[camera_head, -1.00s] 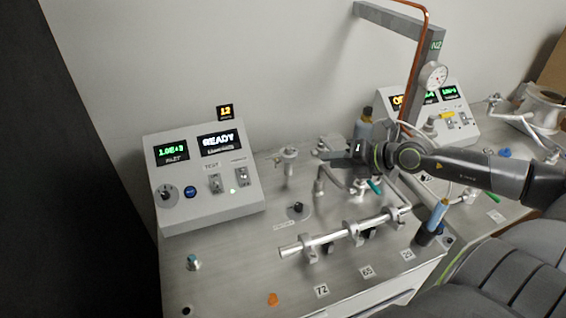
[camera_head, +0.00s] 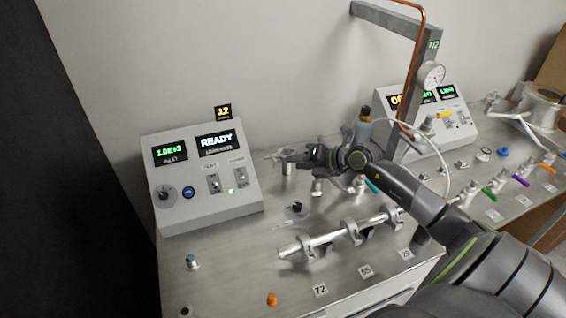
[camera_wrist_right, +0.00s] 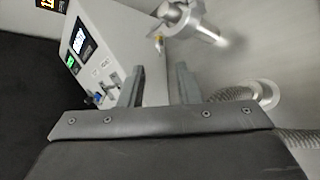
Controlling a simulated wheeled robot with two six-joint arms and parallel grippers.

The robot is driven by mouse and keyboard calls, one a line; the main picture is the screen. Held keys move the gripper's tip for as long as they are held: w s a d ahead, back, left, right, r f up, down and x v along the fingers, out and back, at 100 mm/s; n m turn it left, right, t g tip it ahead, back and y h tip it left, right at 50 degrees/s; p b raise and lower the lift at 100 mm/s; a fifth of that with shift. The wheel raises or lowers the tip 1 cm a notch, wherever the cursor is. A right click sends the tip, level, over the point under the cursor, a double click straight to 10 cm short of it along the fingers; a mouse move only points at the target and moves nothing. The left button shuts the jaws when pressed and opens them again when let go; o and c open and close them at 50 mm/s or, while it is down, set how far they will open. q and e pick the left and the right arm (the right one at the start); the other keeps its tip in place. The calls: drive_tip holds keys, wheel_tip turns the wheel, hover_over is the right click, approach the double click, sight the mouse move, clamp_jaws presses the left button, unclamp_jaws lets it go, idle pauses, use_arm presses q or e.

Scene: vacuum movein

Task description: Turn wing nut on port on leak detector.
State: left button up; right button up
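The leak detector (camera_head: 205,175) is a light grey box at the left with a green readout and a READY display. A metal port with a clamp (camera_wrist_right: 185,18) shows at the top of the right wrist view; its wing nut is too small to make out clearly. In the head view my right gripper (camera_head: 287,158) is beside this port and covers most of it. In the right wrist view its two fingers (camera_wrist_right: 160,85) are apart with nothing between them, and the port lies beyond the fingertips. My left gripper is not in view.
A metal manifold tube (camera_head: 335,235) on clamps lies on the bench (camera_head: 230,270) in front. A second instrument (camera_head: 455,130), a gauge (camera_head: 431,76) and a copper pipe on a grey post stand at the right. An orange cap (camera_head: 272,299) lies at the front edge. The bench's front left is mostly clear.

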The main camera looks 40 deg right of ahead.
sight(276, 163)
drive_tip(key=shift+p+x, duration=0.3)
drive_tip(key=shift+x, duration=2.8)
drive_tip(key=shift+c, duration=0.2)
clamp_jaws()
